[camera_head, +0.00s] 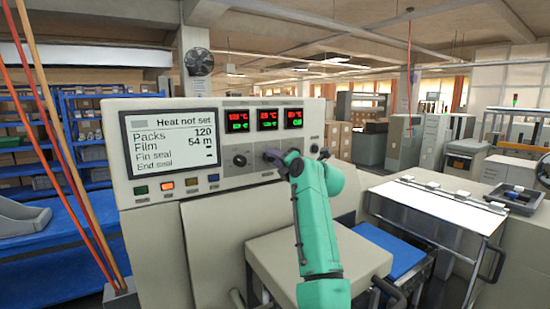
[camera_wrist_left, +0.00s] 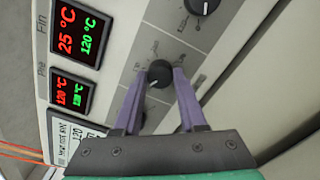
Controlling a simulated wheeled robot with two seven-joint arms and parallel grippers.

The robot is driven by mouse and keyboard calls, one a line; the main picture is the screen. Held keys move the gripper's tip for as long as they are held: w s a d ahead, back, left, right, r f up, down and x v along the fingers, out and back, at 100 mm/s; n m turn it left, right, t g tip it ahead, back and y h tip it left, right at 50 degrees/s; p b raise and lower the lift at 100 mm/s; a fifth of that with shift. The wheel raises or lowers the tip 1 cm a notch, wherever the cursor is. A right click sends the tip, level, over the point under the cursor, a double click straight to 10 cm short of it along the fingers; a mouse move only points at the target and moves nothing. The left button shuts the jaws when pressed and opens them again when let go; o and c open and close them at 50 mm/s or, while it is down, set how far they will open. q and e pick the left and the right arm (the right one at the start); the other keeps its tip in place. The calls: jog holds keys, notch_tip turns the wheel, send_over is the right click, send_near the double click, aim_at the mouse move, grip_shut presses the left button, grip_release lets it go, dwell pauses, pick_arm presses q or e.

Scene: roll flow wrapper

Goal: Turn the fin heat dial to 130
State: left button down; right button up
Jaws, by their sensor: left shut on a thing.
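The fin heat dial (camera_wrist_left: 160,72) is a small black knob on the grey panel. My left gripper (camera_wrist_left: 160,76) is shut on it, with one purple finger on each side. In the head view my left gripper (camera_head: 276,157) is at the middle dial, which it mostly hides. The fin display (camera_wrist_left: 80,33) reads 25 °C in red and 120 °C in green. The dial's pointer and scale marks are too small to read. My right gripper is in neither view.
Another black dial (camera_head: 240,160) is left of the gripper, and one (camera_wrist_left: 202,4) is on the other side. The large screen (camera_head: 172,148) reads "Heat not set". Coloured buttons (camera_head: 167,186) sit below it. A beige housing (camera_head: 350,262) stands beneath my arm.

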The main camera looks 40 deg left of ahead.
pick_arm(q)
jog(key=shift+r+m+p, duration=0.15)
jog(key=shift+m+p, duration=3.05)
jog(key=shift+m, duration=1.4)
jog(key=c, duration=0.5)
grip_release()
jog(key=shift+o, duration=0.2)
jog(key=shift+a, duration=0.15)
jog(key=shift+f, duration=0.2)
